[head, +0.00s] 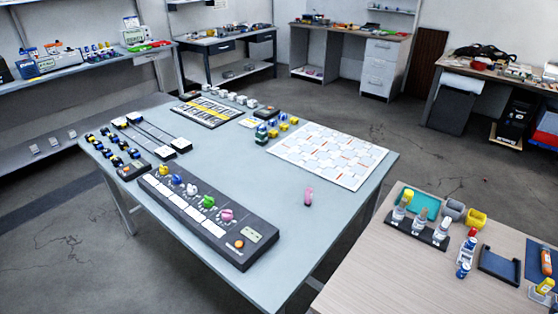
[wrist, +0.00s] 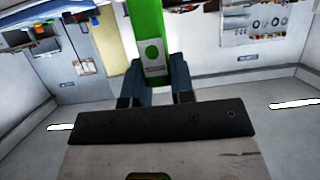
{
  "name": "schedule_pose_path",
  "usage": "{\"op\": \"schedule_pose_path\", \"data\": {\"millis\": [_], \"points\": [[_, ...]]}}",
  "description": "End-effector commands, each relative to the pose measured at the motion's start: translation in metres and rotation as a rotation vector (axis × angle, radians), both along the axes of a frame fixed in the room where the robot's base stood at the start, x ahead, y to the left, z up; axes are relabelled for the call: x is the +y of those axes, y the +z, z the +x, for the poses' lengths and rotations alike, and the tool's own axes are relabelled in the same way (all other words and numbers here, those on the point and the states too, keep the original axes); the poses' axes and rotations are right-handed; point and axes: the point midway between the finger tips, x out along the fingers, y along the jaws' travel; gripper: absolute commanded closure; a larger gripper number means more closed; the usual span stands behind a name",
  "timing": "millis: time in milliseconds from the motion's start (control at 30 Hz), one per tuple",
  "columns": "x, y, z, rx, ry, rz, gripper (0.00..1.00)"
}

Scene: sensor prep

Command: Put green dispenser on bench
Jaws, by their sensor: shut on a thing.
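The green dispenser (wrist: 148,30) shows in the wrist view as a bright green upright body with a grey label panel. My gripper (wrist: 158,82) is shut on it, with a dark finger on each side of its labelled part. The dispenser's far end runs out of the top of that view. Neither my gripper nor the held dispenser shows in the head view. A large pale blue-grey bench (head: 300,232) stands in the middle of the head view. The wrist view does not show a bench surface under the dispenser.
The central bench holds a long dark console (head: 205,218) with coloured knobs, a white patterned board (head: 328,155) and a small pink item (head: 308,197). Its front right part is clear. A wooden table (head: 385,275) at lower right carries bottles and trays.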

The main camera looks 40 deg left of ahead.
Motion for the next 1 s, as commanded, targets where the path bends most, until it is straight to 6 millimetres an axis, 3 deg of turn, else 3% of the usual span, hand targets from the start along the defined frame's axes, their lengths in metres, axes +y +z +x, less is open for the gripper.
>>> {"op": "schedule_pose_path", "data": {"millis": [500, 1000], "points": [[0.104, 0.007, 0.007, 0.000, 0.173, 0.000, 1.00], [0.210, 0.014, -0.004, -0.001, 0.354, 0.000, 1.00]]}}
